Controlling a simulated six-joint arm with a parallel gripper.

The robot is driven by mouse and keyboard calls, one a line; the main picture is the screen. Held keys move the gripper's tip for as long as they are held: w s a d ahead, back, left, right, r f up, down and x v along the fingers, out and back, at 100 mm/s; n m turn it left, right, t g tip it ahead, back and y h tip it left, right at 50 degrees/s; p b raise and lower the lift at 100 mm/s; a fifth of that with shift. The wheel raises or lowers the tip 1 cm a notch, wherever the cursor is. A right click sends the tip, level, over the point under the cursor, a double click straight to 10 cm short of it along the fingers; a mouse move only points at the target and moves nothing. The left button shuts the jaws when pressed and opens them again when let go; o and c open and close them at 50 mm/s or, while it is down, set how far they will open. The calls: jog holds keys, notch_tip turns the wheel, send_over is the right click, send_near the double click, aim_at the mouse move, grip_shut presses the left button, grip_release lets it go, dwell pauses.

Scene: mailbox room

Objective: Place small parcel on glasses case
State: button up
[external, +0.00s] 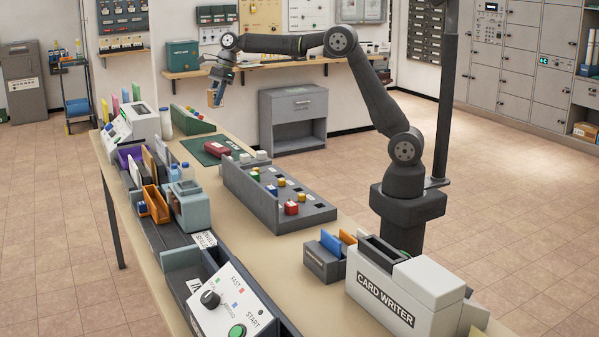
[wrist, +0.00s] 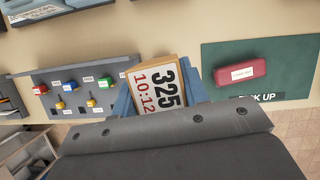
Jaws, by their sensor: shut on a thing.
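My gripper (external: 216,93) is shut on the small parcel (wrist: 156,84), a tan box with a white label reading 325 and 10:12. The blue-grey fingers sit on both sides of it in the wrist view. In the external view the parcel (external: 212,98) is held high above the far end of the table. The glasses case (wrist: 240,73), a dark red oblong with a small white label, lies on the green mat (wrist: 215,54). It also shows in the external view (external: 218,149), below my gripper, and the parcel is apart from it. Nothing rests on the case.
A grey sorting tray (external: 292,216) with small coloured blocks stands nearer on the table. A white machine (external: 132,125) and bottles stand left. The case's top is clear.

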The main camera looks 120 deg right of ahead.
jog(key=s+d+m+h, duration=0.1)
jog(key=s+d+m, duration=0.2)
jog(key=s+d, duration=0.65)
jog(key=s+d+m+h, duration=0.1)
jog(key=s+d+m, duration=0.2)
jog(key=s+d, duration=0.7)
send_near(224, 148)
jog(key=shift+w+d+f, duration=0.1)
jog(key=shift+w+f, duration=0.15)
jog(key=shift+w, duration=0.25)
jog(key=shift+w+d+f, duration=0.1)
jog(key=shift+w+f, duration=0.15)
jog(key=shift+w, duration=0.2)
jog(key=shift+f, duration=2)
jog(key=shift+f, duration=0.1)
jog(key=o, duration=1)
